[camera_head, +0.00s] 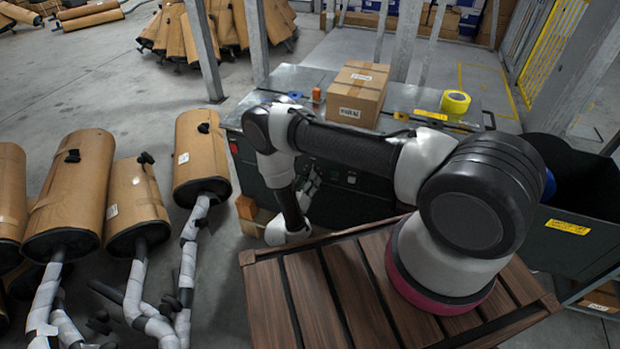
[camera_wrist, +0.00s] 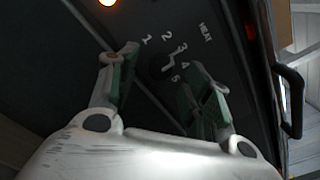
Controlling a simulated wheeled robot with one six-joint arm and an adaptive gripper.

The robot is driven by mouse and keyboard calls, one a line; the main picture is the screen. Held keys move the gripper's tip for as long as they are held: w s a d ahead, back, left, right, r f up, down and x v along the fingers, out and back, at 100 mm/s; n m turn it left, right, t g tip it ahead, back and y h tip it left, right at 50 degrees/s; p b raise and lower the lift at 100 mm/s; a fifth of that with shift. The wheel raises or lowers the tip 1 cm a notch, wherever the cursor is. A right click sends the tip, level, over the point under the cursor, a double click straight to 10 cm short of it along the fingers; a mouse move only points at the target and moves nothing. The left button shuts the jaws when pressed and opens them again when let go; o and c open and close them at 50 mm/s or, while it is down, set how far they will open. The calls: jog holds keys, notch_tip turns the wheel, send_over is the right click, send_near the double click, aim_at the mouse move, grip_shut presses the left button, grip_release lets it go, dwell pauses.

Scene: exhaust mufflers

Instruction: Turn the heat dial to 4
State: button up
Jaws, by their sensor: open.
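The heat dial (camera_wrist: 159,67) is a dark round knob on a dark panel in the wrist view. White numbers 1 to 5 curve around it, with the word HEAT beside them. A white jagged mark lies by the dial; which number the dial points to is not clear. My gripper (camera_wrist: 163,73) is open, with one green-padded finger on each side of the dial. Whether the pads touch it cannot be told. In the head view my gripper (camera_head: 311,183) is at the front of the dark green cabinet (camera_head: 350,186); the dial is hidden there.
A cardboard box (camera_head: 357,92) and yellow tape (camera_head: 455,102) sit on the cabinet top. A dark handle (camera_wrist: 291,100) is right of the panel in the wrist view, and an orange light (camera_wrist: 108,2) glows above. Wrapped mufflers (camera_head: 200,157) stand left; a dark bin (camera_head: 575,205) is right.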

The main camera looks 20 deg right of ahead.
jog(key=shift+x, duration=1.25)
jog(key=shift+c, duration=0.2)
jog(key=c, duration=1)
jog(key=shift+m, duration=4.1)
